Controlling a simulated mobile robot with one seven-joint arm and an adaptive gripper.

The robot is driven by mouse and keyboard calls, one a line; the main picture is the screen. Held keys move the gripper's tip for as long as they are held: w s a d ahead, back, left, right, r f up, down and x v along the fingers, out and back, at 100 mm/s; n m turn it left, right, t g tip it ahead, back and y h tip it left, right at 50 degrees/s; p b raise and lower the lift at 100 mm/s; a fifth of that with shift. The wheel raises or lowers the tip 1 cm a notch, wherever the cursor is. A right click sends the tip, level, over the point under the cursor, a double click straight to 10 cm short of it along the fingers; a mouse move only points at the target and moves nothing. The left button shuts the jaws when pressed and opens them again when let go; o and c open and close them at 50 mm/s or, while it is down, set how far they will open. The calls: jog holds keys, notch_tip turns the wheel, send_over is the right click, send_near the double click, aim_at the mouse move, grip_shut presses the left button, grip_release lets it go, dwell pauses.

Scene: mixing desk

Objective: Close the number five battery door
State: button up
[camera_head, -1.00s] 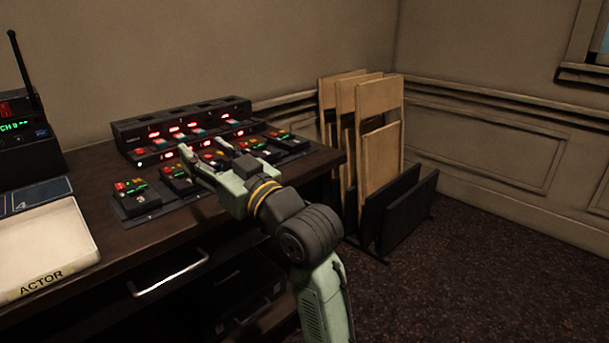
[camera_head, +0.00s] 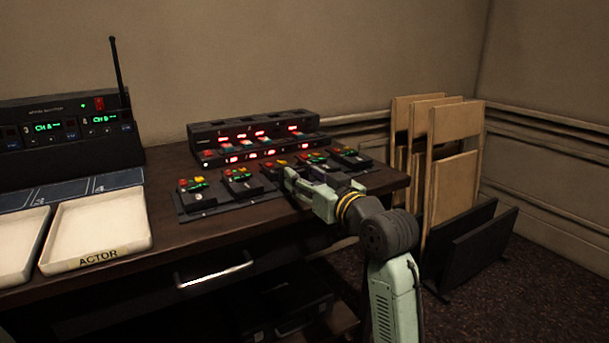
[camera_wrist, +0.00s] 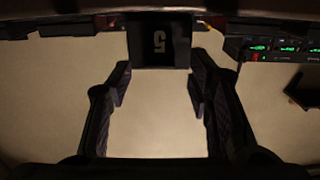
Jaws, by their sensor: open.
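A dark panel marked 5 (camera_wrist: 160,42) is at the top middle of the wrist view, its digit upside down; I cannot tell whether it is the battery door itself, nor how far any door is open. My gripper (camera_wrist: 158,88) is open, with nothing between its fingers. The panel lies beyond the fingertips, roughly centred between them. In the head view my gripper (camera_head: 306,180) is low at the front of the row of packs, by the middle pack (camera_head: 273,167). The gripper partly hides that pack, and its door cannot be made out.
Other packs with red and green lights stand in the row, such as the leftmost (camera_head: 193,192). A dark rack (camera_head: 250,142) stands behind them. Trays (camera_head: 97,230) and a radio receiver (camera_head: 62,137) are at left. Wooden folding chairs (camera_head: 452,165) stand right of the desk (camera_head: 165,245).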

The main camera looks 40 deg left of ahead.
jog(key=shift+w+a, duration=0.25)
jog(key=shift+a, duration=0.35)
jog(key=shift+c, duration=0.6)
